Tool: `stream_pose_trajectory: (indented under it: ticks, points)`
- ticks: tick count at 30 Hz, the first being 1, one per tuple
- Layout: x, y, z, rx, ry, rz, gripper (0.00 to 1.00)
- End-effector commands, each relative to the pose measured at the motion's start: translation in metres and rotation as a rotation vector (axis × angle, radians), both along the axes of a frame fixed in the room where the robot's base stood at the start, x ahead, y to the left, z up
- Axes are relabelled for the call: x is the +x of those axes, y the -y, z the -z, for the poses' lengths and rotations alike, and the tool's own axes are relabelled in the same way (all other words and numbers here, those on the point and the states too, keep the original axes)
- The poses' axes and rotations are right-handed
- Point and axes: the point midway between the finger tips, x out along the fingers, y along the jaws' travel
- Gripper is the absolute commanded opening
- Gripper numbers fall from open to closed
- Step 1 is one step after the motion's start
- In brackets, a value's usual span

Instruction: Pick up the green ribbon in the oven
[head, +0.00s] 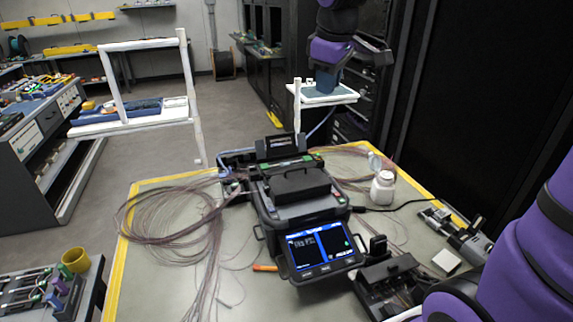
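The black fusion splicer (300,187) stands in the middle of the bench, with its lit screen (320,247) facing the front. The raised lid at its back (275,146) appears to belong to the oven. A thin green strip (292,162) shows just in front of that lid and may be the green ribbon; it is too small to be sure. The end of my purple arm hangs down at top centre, well behind and above the splicer.
Loose fibre coils (165,215) lie left of the splicer. A white bottle (382,190) stands to its right, and a black tool (390,275) at front right. A white stand (325,97) rises behind the bench. My purple arm fills the lower right.

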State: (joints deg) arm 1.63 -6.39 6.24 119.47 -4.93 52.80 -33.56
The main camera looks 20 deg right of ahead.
Motion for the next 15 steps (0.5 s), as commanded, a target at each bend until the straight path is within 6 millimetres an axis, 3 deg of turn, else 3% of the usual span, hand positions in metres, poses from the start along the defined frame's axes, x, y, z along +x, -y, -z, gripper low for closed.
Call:
stream_pose_trajectory:
  ticks: [1, 8, 15]
  points:
    - [0.019, -0.002, 0.008, -0.011, -0.022, -0.044, 0.19]
    - [0.095, -0.013, 0.049, -0.053, -0.1, -0.268, 0.19]
    - [0.167, -0.025, 0.111, -0.069, -0.174, -0.499, 0.19]
